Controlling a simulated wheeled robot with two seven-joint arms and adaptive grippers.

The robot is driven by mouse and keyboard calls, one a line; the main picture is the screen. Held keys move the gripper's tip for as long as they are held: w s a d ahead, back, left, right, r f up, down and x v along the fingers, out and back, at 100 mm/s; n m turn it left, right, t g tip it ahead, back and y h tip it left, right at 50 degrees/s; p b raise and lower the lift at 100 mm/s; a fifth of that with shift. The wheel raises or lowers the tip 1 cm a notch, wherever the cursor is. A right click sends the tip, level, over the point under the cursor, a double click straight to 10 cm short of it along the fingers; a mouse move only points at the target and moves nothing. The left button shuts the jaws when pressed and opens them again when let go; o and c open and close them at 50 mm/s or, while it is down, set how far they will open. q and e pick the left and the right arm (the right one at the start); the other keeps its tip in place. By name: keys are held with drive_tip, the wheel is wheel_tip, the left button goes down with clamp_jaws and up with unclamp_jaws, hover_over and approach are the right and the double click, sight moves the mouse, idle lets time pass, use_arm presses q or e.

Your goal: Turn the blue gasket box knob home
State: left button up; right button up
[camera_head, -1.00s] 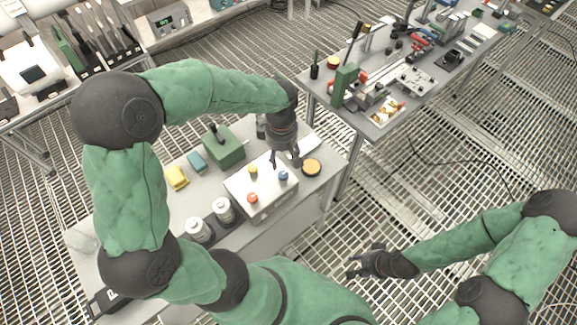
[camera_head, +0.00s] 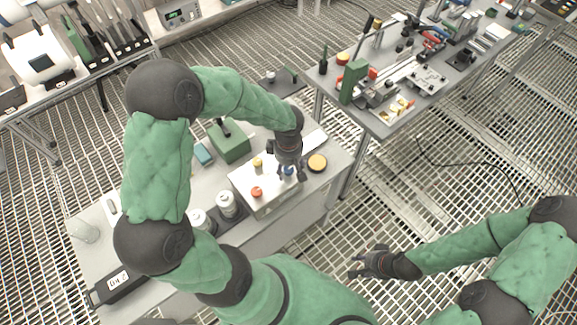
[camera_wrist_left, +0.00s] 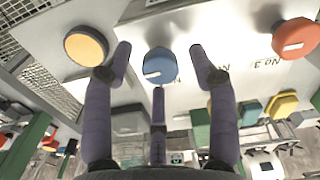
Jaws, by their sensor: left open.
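The gasket box is a white box (camera_head: 262,208) on the workbench, with a blue knob (camera_head: 289,171), a yellow knob (camera_head: 257,163) and an orange-red knob (camera_head: 257,192) on top. In the left wrist view the blue knob (camera_wrist_left: 159,66) is round with a white mark on its face. My left gripper (camera_head: 288,177) is over the blue knob, its open fingers (camera_wrist_left: 159,62) on either side of it with gaps; I cannot tell how deep they reach. The orange-red knob (camera_wrist_left: 296,38) also shows there. My right gripper (camera_head: 357,266) hangs empty over the grating floor, fingers apart.
A yellow-orange disc (camera_head: 317,162) lies right of the box, close to my left gripper. A green box (camera_head: 229,141) stands behind, white canisters (camera_head: 226,204) to the left. A second bench (camera_head: 378,122) with tools stands at the back right.

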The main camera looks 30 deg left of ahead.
use_arm(q)
drive_tip(key=c, duration=1.1)
drive_tip(key=shift+c, duration=0.2)
drive_tip(key=shift+m, duration=0.3)
